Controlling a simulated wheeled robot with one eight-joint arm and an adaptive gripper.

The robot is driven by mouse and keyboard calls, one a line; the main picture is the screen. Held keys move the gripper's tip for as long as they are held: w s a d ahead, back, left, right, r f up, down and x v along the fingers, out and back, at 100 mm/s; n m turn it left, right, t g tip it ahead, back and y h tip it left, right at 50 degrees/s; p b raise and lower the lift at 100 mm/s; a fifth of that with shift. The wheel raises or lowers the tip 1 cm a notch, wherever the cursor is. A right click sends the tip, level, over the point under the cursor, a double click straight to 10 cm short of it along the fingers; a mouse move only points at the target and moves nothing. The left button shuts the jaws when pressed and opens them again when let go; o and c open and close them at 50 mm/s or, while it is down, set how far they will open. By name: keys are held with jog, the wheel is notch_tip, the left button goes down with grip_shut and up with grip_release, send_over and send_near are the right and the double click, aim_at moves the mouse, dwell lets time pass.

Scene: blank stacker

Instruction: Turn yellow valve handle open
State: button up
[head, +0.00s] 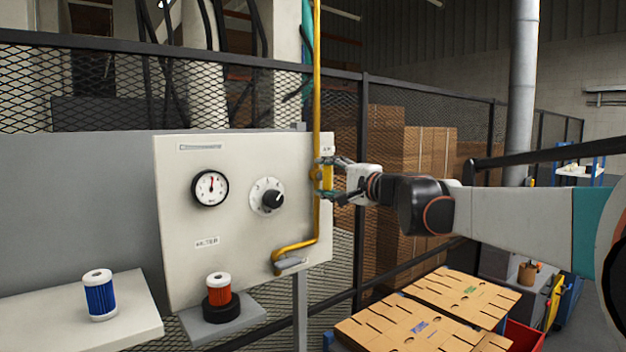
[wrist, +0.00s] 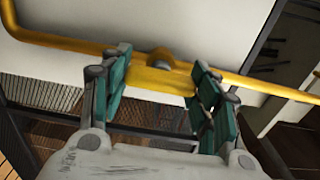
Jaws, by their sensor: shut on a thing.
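The yellow valve handle (wrist: 158,82) sits on a yellow pipe (head: 317,90) that runs down the right side of a pale panel. In the head view the handle (head: 327,177) is upright, in line with the pipe. My gripper (head: 330,180) reaches it from the right and is shut on it. In the wrist view the teal-padded fingers of my gripper (wrist: 160,88) stand on either side of the handle, with a rounded pivot (wrist: 162,59) between them. The fingertips are partly hidden in the head view.
The panel (head: 180,255) carries a gauge (head: 210,189) and a dial (head: 267,196). A red filter (head: 219,290) stands below on a small shelf, and a blue filter (head: 99,296) on a pale table at left. Mesh fence is behind; flat cardboard (head: 425,325) lies at lower right.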

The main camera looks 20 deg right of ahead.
dwell(0.4)
jog(key=o, duration=1.1)
